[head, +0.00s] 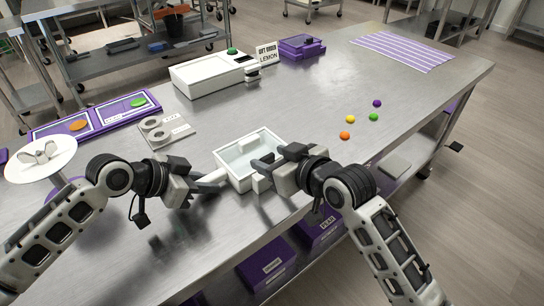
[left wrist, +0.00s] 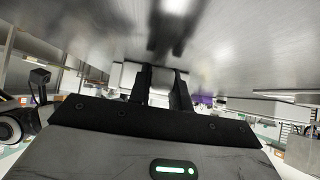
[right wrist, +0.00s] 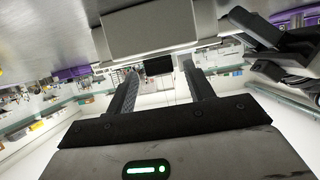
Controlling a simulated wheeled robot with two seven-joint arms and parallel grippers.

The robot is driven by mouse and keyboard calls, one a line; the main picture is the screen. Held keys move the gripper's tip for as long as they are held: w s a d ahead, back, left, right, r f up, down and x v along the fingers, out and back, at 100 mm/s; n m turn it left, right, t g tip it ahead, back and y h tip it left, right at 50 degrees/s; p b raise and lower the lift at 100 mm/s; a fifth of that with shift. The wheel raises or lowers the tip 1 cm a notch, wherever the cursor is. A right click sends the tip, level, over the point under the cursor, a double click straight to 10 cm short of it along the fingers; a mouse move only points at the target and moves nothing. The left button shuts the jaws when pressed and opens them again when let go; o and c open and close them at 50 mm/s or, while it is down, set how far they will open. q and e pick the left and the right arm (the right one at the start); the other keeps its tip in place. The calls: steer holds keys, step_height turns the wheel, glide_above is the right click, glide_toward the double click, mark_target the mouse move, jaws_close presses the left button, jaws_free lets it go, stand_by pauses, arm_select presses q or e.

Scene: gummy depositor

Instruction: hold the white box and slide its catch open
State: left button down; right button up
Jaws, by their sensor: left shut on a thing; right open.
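The white box (head: 229,165), with a pale glassy inside, stands on the steel table in the head view. A short white handle (head: 214,176) sticks out on its left. My left gripper (head: 208,184) is shut on this handle; its two fingers (left wrist: 161,84) show around a pale piece in the left wrist view. My right gripper (head: 262,168) is open at the box's right front corner, near a small white block (head: 261,183) that may be the catch. In the right wrist view the fingers (right wrist: 162,82) stand apart, with a dark piece (right wrist: 158,66) beyond them.
Several coloured balls (head: 350,119) lie on the right of the table (head: 420,75). A white machine with a green button (head: 205,76) and a grey plate with two rings (head: 178,142) stand behind the box. The table's front edge is close.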

steer(key=shift+w+a+f, duration=0.1)
steer(key=shift+w+a, duration=0.05)
steer(key=shift+w, duration=0.1)
jaws_close()
steer(key=shift+s+d, duration=0.5)
steer(key=shift+s, duration=0.2)
steer(key=shift+s+d, duration=0.1)
steer(key=shift+s, duration=0.05)
arm_select(q)
steer(key=shift+w, duration=0.1)
arm_select(e)
jaws_free()
